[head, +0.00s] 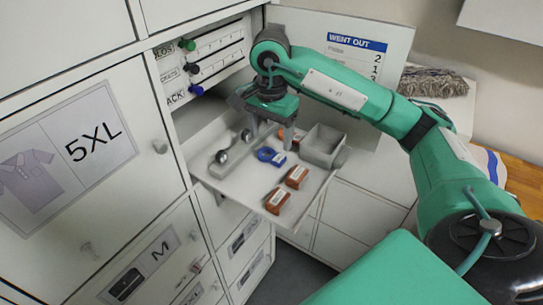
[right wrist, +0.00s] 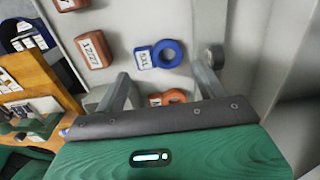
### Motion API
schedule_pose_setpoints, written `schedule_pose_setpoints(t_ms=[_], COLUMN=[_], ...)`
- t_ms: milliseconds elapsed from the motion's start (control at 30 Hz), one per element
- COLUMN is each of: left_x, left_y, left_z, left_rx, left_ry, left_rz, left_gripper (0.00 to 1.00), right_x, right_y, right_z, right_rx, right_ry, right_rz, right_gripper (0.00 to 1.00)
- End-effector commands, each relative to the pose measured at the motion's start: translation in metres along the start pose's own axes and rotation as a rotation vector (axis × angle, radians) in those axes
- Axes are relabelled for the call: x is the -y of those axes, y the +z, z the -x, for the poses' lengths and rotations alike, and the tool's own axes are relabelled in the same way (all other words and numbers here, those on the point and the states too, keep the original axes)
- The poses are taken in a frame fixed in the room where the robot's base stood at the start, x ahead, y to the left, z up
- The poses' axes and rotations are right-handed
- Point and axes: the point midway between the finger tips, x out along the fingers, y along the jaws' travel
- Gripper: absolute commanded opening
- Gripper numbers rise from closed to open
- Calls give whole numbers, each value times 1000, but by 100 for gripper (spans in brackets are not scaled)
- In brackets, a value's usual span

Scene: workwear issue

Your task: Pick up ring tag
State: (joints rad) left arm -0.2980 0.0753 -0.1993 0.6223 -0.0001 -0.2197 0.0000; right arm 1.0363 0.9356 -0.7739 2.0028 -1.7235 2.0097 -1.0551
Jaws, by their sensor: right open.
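A blue ring tag (head: 270,156) lies flat on a pale pull-out shelf (head: 240,188). In the right wrist view the blue ring tag (right wrist: 170,53) has a white label reading "5XL" on its left. An orange ring tag (right wrist: 174,97) lies closer to the palm, partly hidden by it; in the head view its orange part (head: 287,135) shows behind a finger. My right gripper (head: 271,137) is open and empty above the shelf, just behind the blue tag. In the wrist view its fingers (right wrist: 163,76) stand on either side of the tags. My left gripper is out of view.
Two brown labelled boxes (head: 297,177) (head: 277,201) lie at the shelf's front. A grey open bin (head: 323,144) stands on the right, a grey holder with round metal knobs (head: 232,149) on the left. A cabinet door (head: 80,150) rises at the left.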

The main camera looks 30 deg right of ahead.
Motion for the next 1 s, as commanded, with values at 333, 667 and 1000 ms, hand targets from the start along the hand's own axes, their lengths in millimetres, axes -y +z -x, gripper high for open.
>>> schedule_pose_setpoints(t_ms=[333,667,1000], left_x=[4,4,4], left_y=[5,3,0], left_z=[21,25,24], left_rx=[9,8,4], left_ry=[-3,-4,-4], left_rz=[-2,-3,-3], left_gripper=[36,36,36], right_x=[-3,-2,-2], right_y=[1,0,0], right_z=[-28,-50,-50], right_rx=[2,1,1], right_ry=[5,0,0], right_rz=[0,1,0], right_gripper=[72,72,44])
